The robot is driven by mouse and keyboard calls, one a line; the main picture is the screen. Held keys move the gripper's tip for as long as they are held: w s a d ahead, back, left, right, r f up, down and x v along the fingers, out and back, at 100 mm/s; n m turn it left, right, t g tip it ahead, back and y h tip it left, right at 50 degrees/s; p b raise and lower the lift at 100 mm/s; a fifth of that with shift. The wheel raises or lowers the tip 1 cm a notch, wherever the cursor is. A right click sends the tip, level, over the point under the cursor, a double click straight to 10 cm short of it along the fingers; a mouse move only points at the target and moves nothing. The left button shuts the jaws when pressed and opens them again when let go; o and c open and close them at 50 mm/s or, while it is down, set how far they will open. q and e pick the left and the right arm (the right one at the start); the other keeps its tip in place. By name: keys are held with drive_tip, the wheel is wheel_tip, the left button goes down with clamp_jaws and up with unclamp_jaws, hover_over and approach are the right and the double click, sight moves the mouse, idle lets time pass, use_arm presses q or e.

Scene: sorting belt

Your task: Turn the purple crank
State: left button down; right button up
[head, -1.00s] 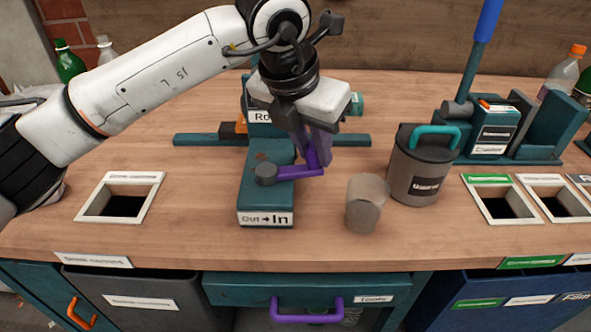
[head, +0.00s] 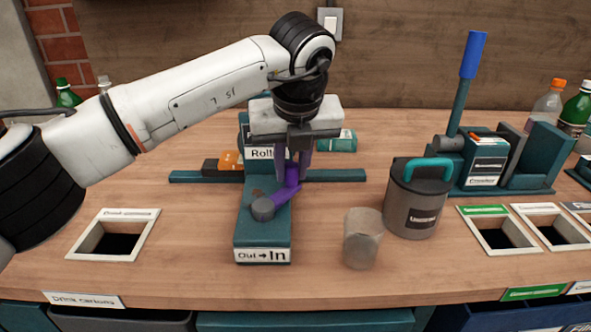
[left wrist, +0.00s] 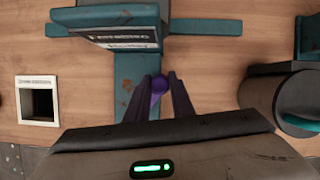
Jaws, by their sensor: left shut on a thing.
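The purple crank (head: 281,196) sits on the teal roller base (head: 262,238), with its arm pointing up and to the right from a grey hub. My left gripper (head: 292,172) comes down from above and is shut on the crank's upright handle. In the left wrist view the crank's purple handle (left wrist: 158,84) shows between the two dark fingers. The crank's arm is mostly hidden there. My right gripper is in neither view.
A grey cup (head: 362,238) and a dark lidded canister (head: 416,203) stand right of the base. A framed opening (head: 112,234) is at left. A teal press with a blue-tipped lever (head: 463,110) stands at back right.

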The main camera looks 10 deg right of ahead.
use_arm(q)
drive_tip(key=shift+w+a+r, duration=0.1)
drive_tip(key=shift+w, duration=0.05)
idle(0.4)
drive_tip(key=c, duration=1.5)
unclamp_jaws()
drive_tip(key=shift+c, duration=0.2)
drive_tip(key=v, duration=1)
drive_tip(key=shift+r, duration=0.1)
